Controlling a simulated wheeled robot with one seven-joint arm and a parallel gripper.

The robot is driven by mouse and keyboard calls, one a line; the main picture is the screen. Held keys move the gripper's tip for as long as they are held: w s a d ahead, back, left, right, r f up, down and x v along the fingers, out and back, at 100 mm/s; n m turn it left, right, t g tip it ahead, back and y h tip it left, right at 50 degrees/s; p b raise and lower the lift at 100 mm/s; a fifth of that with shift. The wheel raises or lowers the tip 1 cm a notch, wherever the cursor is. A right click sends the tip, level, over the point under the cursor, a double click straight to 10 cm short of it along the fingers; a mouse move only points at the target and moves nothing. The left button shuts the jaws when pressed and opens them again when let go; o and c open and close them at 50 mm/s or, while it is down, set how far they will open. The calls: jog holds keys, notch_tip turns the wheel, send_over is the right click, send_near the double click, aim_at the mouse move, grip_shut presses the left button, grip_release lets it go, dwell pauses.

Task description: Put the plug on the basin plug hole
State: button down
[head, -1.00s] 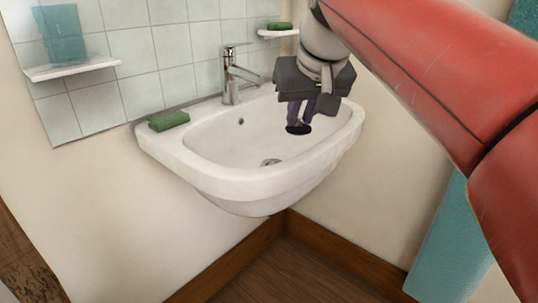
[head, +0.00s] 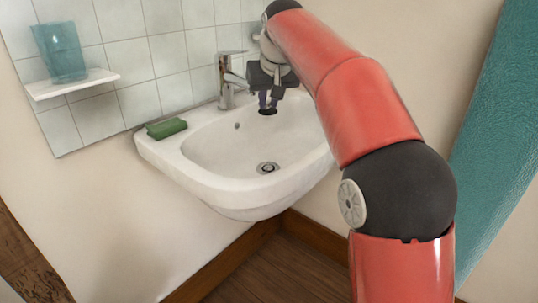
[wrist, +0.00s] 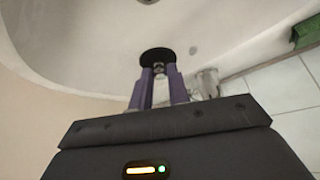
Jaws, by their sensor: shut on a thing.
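The white basin (head: 205,188) hangs on the wall in the head view. Its round metal plug hole (head: 268,168) is uncovered at the bottom of the bowl; it also shows at the top of the wrist view (wrist: 148,1). My gripper (head: 268,104) is over the back part of the bowl, near the tap, behind the plug hole. It is shut on the black round plug (head: 268,112), which hangs below the fingertips, apart from the hole. In the wrist view the plug (wrist: 157,56) is a dark disc at the ends of the purple fingers.
The chrome tap (head: 226,80) stands on the basin's back rim, close to my gripper's left. A green soap bar (head: 166,128) lies on the left rim. A shelf (head: 72,84) holds a teal cup (head: 60,52). The bowl's front is clear.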

notch_tip(320, 180, down, 16)
jog(key=b, duration=0.2)
jog(key=shift+f+b, duration=0.25)
jog(key=shift+b, duration=0.05)
jog(key=shift+f, duration=0.2)
jog(key=c, duration=1.3)
grip_release()
jog(key=shift+c, duration=0.2)
jog(key=shift+s+r, duration=0.1)
jog(key=shift+r, duration=0.4)
jog(key=v, duration=1.1)
jog(key=shift+r, duration=0.15)
jog(key=shift+s+d, duration=0.1)
